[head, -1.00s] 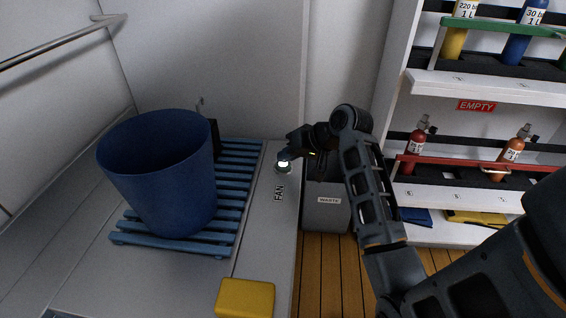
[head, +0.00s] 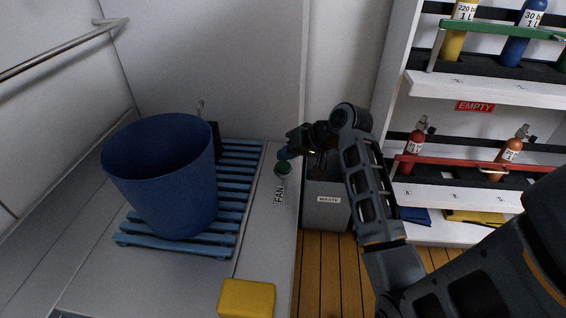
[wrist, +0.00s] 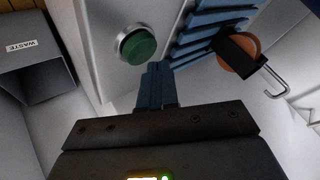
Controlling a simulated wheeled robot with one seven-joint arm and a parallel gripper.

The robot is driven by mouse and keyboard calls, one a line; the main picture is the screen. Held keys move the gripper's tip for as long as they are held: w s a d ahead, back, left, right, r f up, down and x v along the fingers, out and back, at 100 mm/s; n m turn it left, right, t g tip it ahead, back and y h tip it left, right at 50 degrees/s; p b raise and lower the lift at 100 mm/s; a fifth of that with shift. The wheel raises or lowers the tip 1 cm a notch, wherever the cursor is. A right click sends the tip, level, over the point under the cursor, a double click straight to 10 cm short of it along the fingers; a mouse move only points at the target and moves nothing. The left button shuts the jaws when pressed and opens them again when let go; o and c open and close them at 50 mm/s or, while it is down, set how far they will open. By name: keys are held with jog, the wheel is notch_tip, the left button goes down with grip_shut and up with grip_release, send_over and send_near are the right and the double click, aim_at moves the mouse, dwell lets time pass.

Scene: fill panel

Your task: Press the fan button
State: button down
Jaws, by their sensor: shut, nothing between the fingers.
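The fan button is a round green cap in a silver ring. It sits on the light counter near its right edge in the head view (head: 283,169), beside the "FAN" label (head: 279,193). In the wrist view the button (wrist: 139,46) looks dark green and unlit, just beyond my fingertips. My gripper (head: 283,154) is just behind the button in the head view. Its blue fingers are shut together and empty in the wrist view (wrist: 155,68). A small gap seems to show between the fingertips and the button.
A blue bucket (head: 163,180) stands on a blue slatted rack (head: 232,190) left of the button. A yellow block (head: 246,298) lies on the counter's front. A grey waste bin (head: 327,212) is to the right. A bottle shelf (head: 440,192) stands farther right.

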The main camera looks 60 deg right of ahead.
aim_at(286, 166)
jog(key=shift+r, duration=0.1)
notch_tip(286, 166, up, 4)
jog(key=p, duration=0.4)
jog(key=shift+r+p, duration=0.1)
jog(key=shift+p, duration=0.2)
jog(key=shift+r, duration=0.8)
